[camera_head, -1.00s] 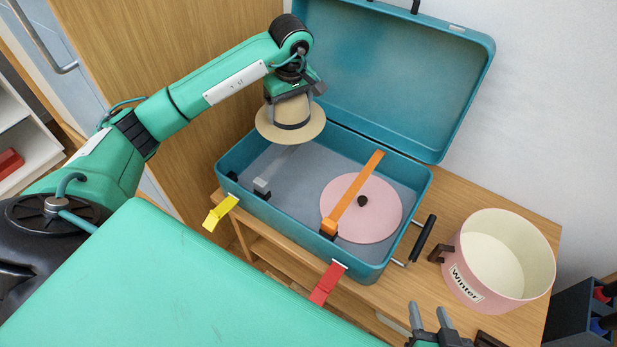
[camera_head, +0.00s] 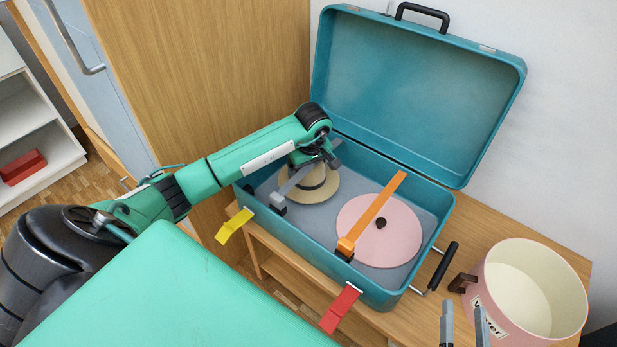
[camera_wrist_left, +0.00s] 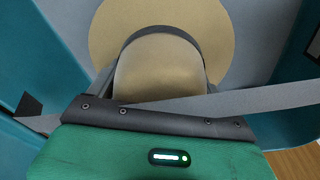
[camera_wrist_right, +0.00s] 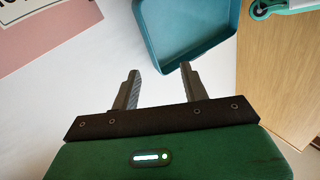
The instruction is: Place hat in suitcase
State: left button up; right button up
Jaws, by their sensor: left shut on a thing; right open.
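The tan hat (camera_head: 322,190) with a dark band is inside the left part of the open teal suitcase (camera_head: 442,212), low at its grey floor. Whether it touches the floor is unclear. My left gripper (camera_head: 308,168) is shut on the hat's crown, which also shows in the left wrist view (camera_wrist_left: 158,75). A grey strap (camera_wrist_left: 250,100) crosses near the crown there. My right gripper (camera_head: 462,325) is open and empty at the bottom of the head view, left of the pink box; its open fingers show in the right wrist view (camera_wrist_right: 160,90).
Yellow (camera_head: 233,225) and red (camera_head: 341,308) latches hang off the front edge. A pink round box (camera_head: 490,310) stands on the wooden table (camera_head: 490,226) at right.

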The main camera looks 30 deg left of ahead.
pick_arm(q)
notch_tip(320, 180, down, 2)
jog(key=shift+f, duration=0.25)
pick_arm(e)
jog(key=shift+w+d+r+t, duration=0.2)
jog(key=shift+r+t, duration=0.2)
jog(key=shift+r, duration=0.15)
jog(key=shift+w+d+r+t, duration=0.1)
jog(key=shift+w+r+t, duration=0.05)
jog(key=shift+r+t, duration=0.35)
pick_arm(q)
jog(key=shift+f, duration=0.1)
jog(key=o, duration=0.9)
pick_arm(e)
jog(key=shift+w+d+r, duration=0.1)
jog(key=shift+r, duration=0.3)
